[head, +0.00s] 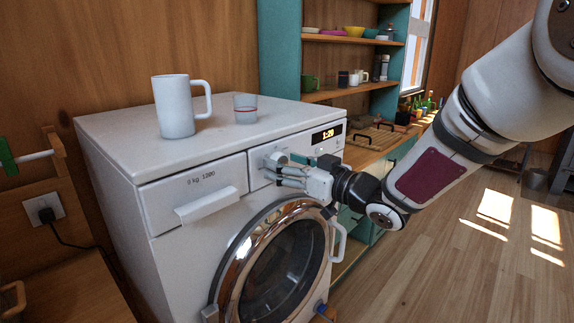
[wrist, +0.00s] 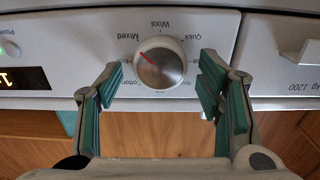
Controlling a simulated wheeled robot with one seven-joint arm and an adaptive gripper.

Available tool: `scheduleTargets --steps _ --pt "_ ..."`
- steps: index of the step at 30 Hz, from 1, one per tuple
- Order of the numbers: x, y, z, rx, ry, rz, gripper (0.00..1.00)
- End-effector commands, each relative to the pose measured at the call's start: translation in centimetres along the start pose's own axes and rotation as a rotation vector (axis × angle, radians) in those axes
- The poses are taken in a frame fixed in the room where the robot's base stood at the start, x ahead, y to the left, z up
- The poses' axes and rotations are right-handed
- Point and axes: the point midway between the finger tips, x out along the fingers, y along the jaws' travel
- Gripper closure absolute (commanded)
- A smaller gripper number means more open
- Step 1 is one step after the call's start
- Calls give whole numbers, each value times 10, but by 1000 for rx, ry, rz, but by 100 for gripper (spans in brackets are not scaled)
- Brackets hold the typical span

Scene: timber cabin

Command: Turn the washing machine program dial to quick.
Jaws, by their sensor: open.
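The program dial (wrist: 162,68) is a round silver knob with a white rim on the washing machine (head: 120,205). The wrist view shows the panel upside down. Its red mark points up and left in that view, near the Mixed label (wrist: 122,37). The Quick label (wrist: 189,38) is at the dial's upper right, with Wool between them at the top. My gripper (wrist: 161,72) is open, its green-padded fingers on either side of the dial with a visible gap. In the head view my gripper (head: 285,174) is at the panel and the dial (head: 276,159) is partly hidden.
A white mug (head: 174,108) and a small glass (head: 245,109) stand on the machine. The lit display (head: 327,135) reads 1:20. The drawer handle (head: 207,205) and round door (head: 275,262) jut out nearby. Open floor lies to the right.

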Motion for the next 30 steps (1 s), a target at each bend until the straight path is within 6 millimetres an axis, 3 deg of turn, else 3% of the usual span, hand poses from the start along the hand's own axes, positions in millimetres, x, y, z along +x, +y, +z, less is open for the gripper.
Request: scheduleTargets --steps 1,7,20,30 --pt "0 0 0 0 0 0 42" --pt "0 0 0 0 0 0 86" --pt "-1 0 -1 64 0 -1 86" --pt "-2 1 -2 319 -1 1 86"
